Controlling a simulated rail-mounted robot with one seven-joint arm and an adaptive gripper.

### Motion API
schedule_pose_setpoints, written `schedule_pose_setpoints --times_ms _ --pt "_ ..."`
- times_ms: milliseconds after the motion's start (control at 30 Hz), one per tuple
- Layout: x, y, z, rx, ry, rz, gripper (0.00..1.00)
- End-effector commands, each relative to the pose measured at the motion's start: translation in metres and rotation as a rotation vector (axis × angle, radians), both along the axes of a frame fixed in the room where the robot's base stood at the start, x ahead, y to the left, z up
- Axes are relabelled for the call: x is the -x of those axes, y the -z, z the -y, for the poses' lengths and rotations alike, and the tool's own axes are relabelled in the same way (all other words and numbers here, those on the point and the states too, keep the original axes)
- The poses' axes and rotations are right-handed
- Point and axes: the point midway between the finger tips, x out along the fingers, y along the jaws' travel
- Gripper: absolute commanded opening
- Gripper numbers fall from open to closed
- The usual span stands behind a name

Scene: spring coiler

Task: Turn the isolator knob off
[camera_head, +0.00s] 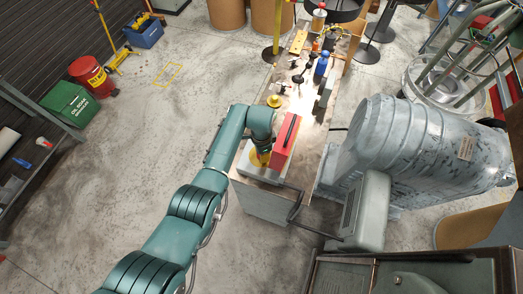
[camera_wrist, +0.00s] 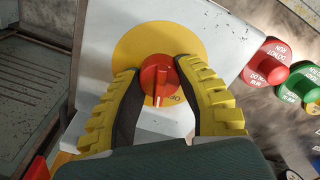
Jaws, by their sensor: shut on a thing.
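The isolator knob (camera_wrist: 158,76) is red and round with a raised grip bar, set on a yellow disc (camera_wrist: 130,48) on a pale grey panel (camera_wrist: 98,28). Dark lettering shows on the disc near the knob's lower right, partly covered. My gripper (camera_wrist: 158,70) has its two yellow ribbed fingers around the knob, one on each side, and is shut on it. The bar points roughly up and down in the wrist view, tilted a little. In the head view my gripper (camera_head: 262,156) is at the near end of the bench, and my wrist hides the knob.
A red box (camera_head: 284,142) with a black top strip stands just right of my gripper. Red (camera_wrist: 267,64) and green (camera_wrist: 300,84) round pieces lie right of the panel. A blue bottle (camera_head: 321,63) stands farther along the bench. A large grey machine (camera_head: 415,145) is at the right.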

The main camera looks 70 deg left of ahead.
Motion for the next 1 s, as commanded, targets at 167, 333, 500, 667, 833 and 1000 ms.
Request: schedule_pose_setpoints --times_ms 167,333,500,667,833,1000 --pt "0.0016 0.0034 0.0015 0.002 -0.161 -0.004 0.00" --pt "0.0017 0.0038 0.0018 0.002 -0.298 -0.005 0.00" --pt "0.0018 0.0040 0.0018 0.002 -0.405 -0.005 0.00" --pt "0.0018 0.0042 0.0019 0.002 -0.473 -0.005 0.00" --pt "0.0019 0.0045 0.0020 0.002 -0.511 -0.005 0.00" --pt "0.0020 0.0047 0.0021 0.002 -0.524 -0.005 0.00"
